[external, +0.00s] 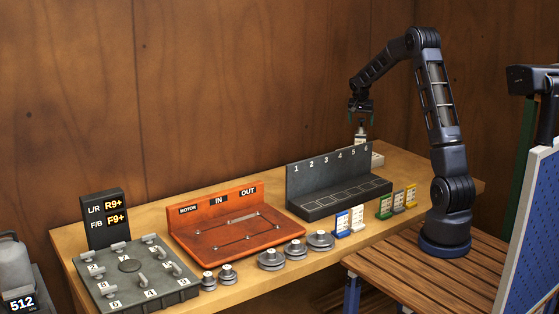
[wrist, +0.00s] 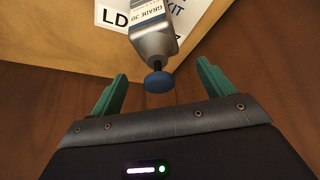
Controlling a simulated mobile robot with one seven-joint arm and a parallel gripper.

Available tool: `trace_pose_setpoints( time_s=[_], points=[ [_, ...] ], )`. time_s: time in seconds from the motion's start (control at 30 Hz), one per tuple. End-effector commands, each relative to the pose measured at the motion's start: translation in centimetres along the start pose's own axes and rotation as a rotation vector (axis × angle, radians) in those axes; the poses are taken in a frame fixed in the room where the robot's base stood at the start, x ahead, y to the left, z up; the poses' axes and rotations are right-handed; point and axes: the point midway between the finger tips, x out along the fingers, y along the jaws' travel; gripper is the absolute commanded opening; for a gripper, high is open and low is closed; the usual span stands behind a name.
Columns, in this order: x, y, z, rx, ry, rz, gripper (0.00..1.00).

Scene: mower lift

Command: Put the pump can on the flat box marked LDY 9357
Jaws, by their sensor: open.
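In the external view the can (external: 361,132) is upright behind the dark numbered rack, right below my gripper (external: 361,116). The wrist view shows a flat box with a white label (wrist: 112,16), partly readable as "LD", with "KIT" at right; the can covers the rest. The can overlaps this label, but its base is hidden, so contact with the box cannot be told. My gripper (wrist: 162,70) is open, its green fingers either side of the knob, apart from it.
The dark rack (external: 335,185) numbered 1 to 6 stands in front of the can. An orange tray (external: 225,235), several metal weights (external: 270,259) and small coloured tags (external: 384,206) lie along the bench. A wooden wall rises close behind.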

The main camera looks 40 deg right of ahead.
Motion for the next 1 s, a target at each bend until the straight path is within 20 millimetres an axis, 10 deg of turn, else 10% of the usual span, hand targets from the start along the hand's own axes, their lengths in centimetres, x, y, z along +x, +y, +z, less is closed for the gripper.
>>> trace_pose_setpoints(
  time_s=[0.63, 1.0],
  points=[
    [-8.9, 0.2, 0.6, -0.016, 0.001, -0.008, 0.8],
    [-19.2, 3.7, 8.3, -0.192, -0.006, -0.069, 0.8]
  ],
)
